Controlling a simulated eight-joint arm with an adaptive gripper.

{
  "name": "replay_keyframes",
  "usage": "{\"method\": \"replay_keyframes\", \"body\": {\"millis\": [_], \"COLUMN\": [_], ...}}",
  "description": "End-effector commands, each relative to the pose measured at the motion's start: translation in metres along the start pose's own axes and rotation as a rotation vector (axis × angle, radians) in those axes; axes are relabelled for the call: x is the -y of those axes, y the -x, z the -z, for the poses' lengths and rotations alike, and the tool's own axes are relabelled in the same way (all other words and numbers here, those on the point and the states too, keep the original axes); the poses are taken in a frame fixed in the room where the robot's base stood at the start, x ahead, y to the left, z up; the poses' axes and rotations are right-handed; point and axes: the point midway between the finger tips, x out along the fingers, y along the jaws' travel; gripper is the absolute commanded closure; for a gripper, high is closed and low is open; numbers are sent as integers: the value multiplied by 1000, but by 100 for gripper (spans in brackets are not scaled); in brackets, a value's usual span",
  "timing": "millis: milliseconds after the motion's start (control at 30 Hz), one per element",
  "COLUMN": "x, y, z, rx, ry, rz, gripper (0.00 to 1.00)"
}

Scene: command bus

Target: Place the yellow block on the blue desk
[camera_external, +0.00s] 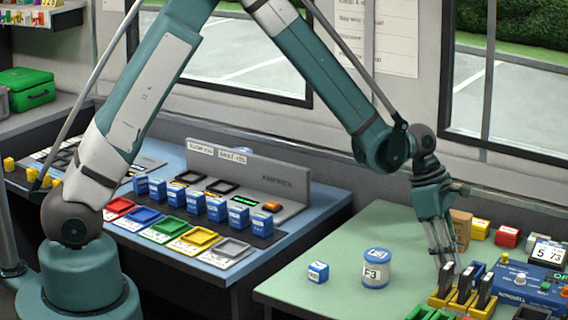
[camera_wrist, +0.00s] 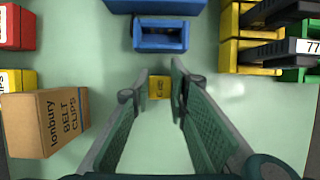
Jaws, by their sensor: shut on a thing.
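My gripper (camera_external: 446,264) is low over the right part of the green desk, close to its surface. In the wrist view its fingers (camera_wrist: 159,84) are shut on a small yellow block (camera_wrist: 159,88) with dark marks on its face. In the external view I cannot make out this block at the fingertips. The blue desk (camera_external: 322,203) stands to the left of the green desk, with a dark gap between them. My gripper is well to the right of the blue desk.
The blue desk carries a row of blue blocks (camera_external: 185,199), coloured trays (camera_external: 201,240) and a grey panel. On the green desk (camera_external: 325,292) are a white jar (camera_external: 376,272), a blue cube (camera_external: 318,271), a cardboard box (camera_wrist: 45,122) and a blue bin (camera_wrist: 160,36).

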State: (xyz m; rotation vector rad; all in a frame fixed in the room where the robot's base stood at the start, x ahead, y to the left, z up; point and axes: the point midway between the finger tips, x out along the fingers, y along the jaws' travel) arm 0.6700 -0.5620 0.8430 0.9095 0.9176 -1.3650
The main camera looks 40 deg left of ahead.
Motion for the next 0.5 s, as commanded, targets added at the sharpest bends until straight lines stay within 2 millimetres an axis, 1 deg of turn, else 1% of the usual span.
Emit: {"method": "replay_keyframes", "body": {"millis": [167,200,267,300,500], "x": [0,0,0,0,0], "y": [-4,-3,-3,-2,-2], "z": [1,1,1,1,1], "rx": [0,0,0,0,0], "ry": [0,0,0,0,0], "rz": [0,0,0,0,0], "gripper": [95,77,69,68,68]}}
